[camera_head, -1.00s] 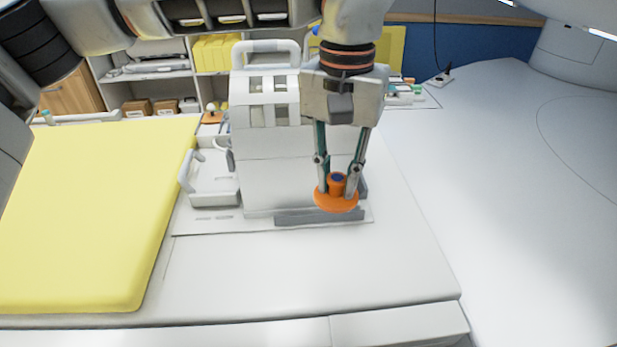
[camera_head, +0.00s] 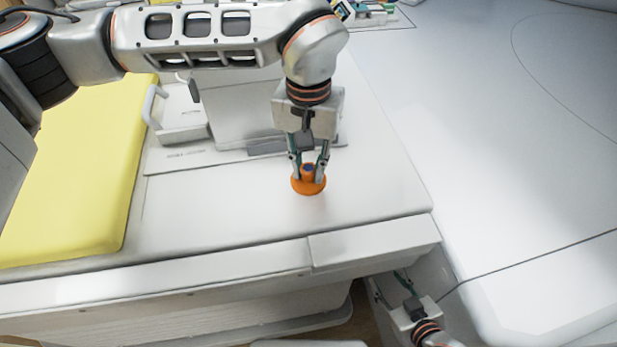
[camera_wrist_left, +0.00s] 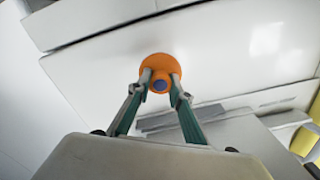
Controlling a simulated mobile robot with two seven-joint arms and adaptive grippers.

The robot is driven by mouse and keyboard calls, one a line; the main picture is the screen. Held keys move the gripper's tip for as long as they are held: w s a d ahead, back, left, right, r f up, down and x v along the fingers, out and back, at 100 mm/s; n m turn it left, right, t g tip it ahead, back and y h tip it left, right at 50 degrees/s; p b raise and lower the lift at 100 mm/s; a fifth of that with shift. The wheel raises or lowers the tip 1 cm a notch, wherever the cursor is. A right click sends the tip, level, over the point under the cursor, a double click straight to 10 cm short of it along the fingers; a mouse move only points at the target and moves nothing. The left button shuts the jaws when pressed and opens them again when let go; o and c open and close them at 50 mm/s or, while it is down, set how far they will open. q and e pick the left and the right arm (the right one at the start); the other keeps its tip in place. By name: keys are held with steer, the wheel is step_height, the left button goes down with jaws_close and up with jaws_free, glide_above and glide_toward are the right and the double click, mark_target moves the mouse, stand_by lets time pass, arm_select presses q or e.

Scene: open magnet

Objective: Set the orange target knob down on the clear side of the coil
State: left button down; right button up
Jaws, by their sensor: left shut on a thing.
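The orange target knob (camera_head: 309,185) has a wide round flange and a short hub with a blue centre. My left gripper (camera_head: 309,170) is shut on its hub from above. The knob is over the bare white bed top, on the near side of the coil; I cannot tell whether it touches the surface. The wrist view also shows the knob (camera_wrist_left: 160,72) between the fingertips. The coil (camera_head: 235,115) is a white box on a thin base plate, partly hidden by my left arm. My right gripper (camera_head: 390,285) is low at the bottom right, empty, with its fingers apart.
A yellow pad (camera_head: 70,190) lies left of the coil. A grey strip (camera_head: 268,147) lies along the coil's near foot. The white bed top (camera_head: 230,205) is clear around the knob, ending at a front edge. A large white surface (camera_head: 480,130) lies to the right.

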mark_target(309, 181)
arm_select(q)
steer(key=shift+f, duration=1.95)
steer(key=shift+f, duration=0.2)
steer(key=c, duration=1.8)
jaws_free()
steer(key=shift+r, duration=0.1)
step_height(309, 181, up, 12)
steer(key=shift+r, duration=0.15)
steer(key=shift+s, duration=0.15)
